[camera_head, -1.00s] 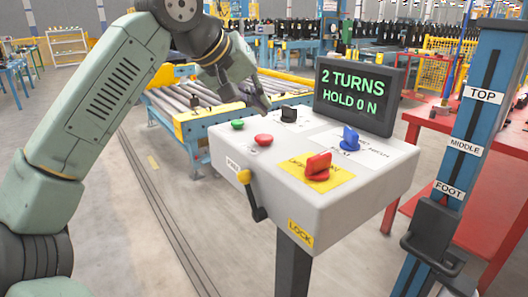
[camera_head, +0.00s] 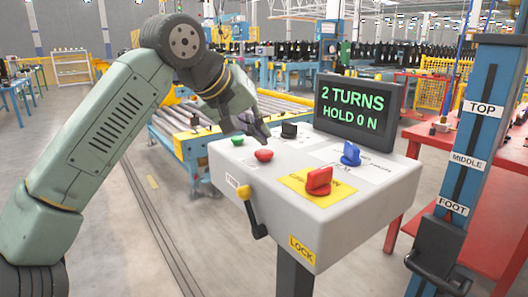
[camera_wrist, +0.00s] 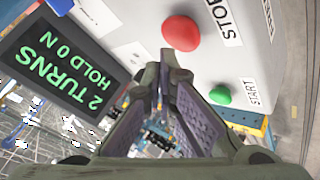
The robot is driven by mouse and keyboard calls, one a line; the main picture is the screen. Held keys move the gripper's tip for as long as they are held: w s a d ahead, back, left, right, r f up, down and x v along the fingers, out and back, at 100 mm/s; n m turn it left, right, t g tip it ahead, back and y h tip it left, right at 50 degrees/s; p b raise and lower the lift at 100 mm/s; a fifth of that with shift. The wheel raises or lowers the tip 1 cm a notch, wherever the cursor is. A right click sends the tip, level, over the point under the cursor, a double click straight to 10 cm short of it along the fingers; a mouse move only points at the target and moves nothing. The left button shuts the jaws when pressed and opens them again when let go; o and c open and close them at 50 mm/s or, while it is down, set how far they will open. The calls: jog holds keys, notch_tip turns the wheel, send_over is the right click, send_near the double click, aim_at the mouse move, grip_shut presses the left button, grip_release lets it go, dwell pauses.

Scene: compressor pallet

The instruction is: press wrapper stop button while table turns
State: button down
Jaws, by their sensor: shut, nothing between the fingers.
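The red stop button (camera_head: 263,155) stands on the top of the grey control box, in front of the green start button (camera_head: 237,140). In the wrist view the red button (camera_wrist: 181,33), beside a STOP label, lies just beyond my fingertips, and the green button (camera_wrist: 220,95) is off to the right by a START label. My gripper (camera_head: 262,136) is shut and empty, with its fingertips just above and behind the red button. I cannot tell whether they touch it. The screen (camera_head: 355,104) reads "2 TURNS" and "HOLD 0 N". The turning table cannot be made out.
On the box are a black knob (camera_head: 289,130), a blue knob (camera_head: 350,153) and a red knob (camera_head: 319,181) on a yellow label. A lever (camera_head: 251,212) hangs at its front. A blue post (camera_head: 468,150) stands right; a roller conveyor (camera_head: 190,118) lies behind.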

aim_at(260, 151)
jog(key=shift+f, duration=0.15)
dwell(0.6)
jog(key=shift+f, duration=0.3)
jog(key=shift+f+b, duration=0.4)
jog(key=shift+f, duration=0.15)
dwell(0.8)
jog(key=shift+r, duration=0.15)
jog(key=shift+r+p, duration=0.85)
jog(key=shift+p, duration=0.05)
notch_tip(260, 151, up, 5)
jog(key=p, duration=0.4)
jog(key=shift+p, duration=0.35)
